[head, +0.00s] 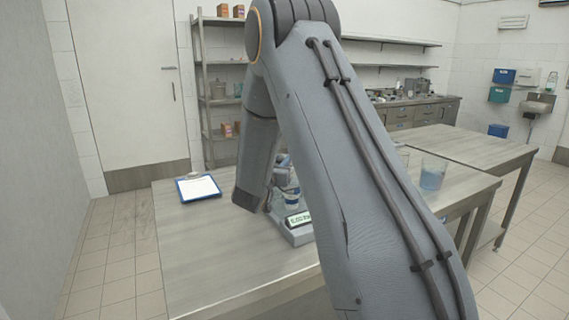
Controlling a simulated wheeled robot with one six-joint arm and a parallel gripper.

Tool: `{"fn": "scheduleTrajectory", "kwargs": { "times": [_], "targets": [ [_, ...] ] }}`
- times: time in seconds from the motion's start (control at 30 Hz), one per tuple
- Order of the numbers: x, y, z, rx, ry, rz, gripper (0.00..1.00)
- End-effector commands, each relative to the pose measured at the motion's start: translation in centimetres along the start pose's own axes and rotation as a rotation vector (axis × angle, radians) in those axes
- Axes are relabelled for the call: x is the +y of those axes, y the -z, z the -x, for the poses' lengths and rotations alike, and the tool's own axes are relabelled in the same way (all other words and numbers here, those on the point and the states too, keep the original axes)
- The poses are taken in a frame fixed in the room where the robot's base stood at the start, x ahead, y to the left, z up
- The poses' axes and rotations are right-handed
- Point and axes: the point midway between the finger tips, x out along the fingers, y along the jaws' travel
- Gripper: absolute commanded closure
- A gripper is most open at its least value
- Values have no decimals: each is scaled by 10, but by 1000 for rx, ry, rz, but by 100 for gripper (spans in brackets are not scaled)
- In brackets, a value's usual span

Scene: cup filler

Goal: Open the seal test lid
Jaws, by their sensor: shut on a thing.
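The seal tester (298,234) is a low grey device on the near steel table, with a lit green display (298,219) on its front. A clear cup with bluish contents (291,198) shows at the tester, partly covered. My arm crosses the middle of the view and hides much of the tester. My gripper (281,178) is partly in view just above the tester, beside the end of my forearm. It is shut on a part there, which appears to be the seal test lid. The fingertips and most of the lid are hidden, so the lid's angle cannot be told.
A clipboard with white paper (198,187) lies at the table's back left. A clear cup of blue liquid (433,174) stands on the right, beyond my arm. The table's left front (215,250) is bare. A second steel table (460,145) stands behind right.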

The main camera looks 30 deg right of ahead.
Motion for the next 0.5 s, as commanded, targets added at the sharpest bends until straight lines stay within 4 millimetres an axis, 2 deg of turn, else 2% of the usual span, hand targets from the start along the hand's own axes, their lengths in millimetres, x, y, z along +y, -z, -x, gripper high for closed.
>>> {"fn": "scheduleTrajectory", "kwargs": {
  "times": [0.07,0.1,0.2,0.5],
  "targets": [
    [1,0,0,0,-1,-1,100],
    [1,0,0,0,-1,0,71],
    [1,0,0,0,-1,0,57],
    [0,0,2,0,0,0,57]
  ]
}}
